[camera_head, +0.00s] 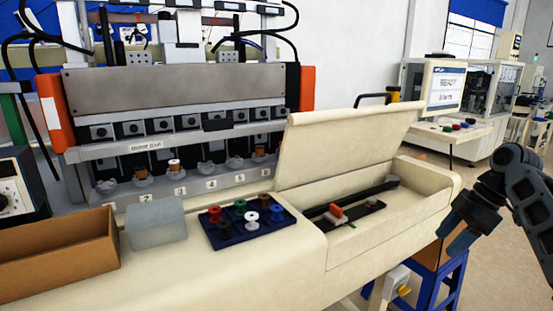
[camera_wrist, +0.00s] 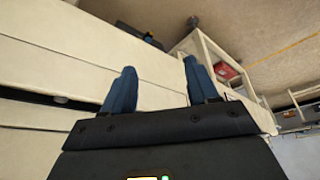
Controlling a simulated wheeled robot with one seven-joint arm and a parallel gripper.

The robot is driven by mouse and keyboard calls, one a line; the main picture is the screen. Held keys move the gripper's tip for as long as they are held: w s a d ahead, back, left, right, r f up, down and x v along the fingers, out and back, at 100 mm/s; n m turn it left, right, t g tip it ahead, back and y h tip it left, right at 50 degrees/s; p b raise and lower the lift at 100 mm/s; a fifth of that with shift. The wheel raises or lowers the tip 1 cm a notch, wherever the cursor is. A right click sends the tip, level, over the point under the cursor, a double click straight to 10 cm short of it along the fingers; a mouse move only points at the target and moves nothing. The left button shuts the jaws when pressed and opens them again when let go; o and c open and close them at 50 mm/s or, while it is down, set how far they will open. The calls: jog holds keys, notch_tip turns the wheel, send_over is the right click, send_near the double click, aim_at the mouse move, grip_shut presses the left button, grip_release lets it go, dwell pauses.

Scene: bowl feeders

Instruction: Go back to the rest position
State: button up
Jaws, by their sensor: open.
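My gripper (camera_head: 455,236) is at the right side in the head view, beside the right end of the cream machine bench (camera_head: 290,275) and apart from it. In the wrist view my gripper (camera_wrist: 160,88) shows two dark blue fingers spread apart with nothing between them. The jaws are open and empty. The wrist view looks past the fingers at cream panels and the floor.
An open cream lid (camera_head: 345,140) stands over a recess holding an orange-topped part (camera_head: 336,211). A dark blue tray (camera_head: 248,235) carries several coloured knobs. A cardboard box (camera_head: 60,255) is at left. A blue stool (camera_head: 440,285) stands below my gripper.

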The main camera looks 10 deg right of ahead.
jog(key=s+a+f+m+t, duration=0.2)
jog(key=a+f+m+t, duration=0.15)
jog(key=a+f, duration=1.3)
jog(key=s+a+f+m+t+h, duration=0.25)
jog(key=s+a+f+m, duration=0.45)
jog(key=s+a, duration=0.5)
jog(key=s+r+m+t+h, duration=0.2)
jog(key=s+r+t, duration=0.1)
jog(key=s, duration=1.5)
jog(key=s+d+r+m+t, duration=0.1)
jog(key=s+r+t, duration=0.3)
jog(key=s+r, duration=1)
notch_tip(320, 180, up, 4)
jog(key=shift+s+r, duration=0.15)
jog(key=shift+s, duration=0.1)
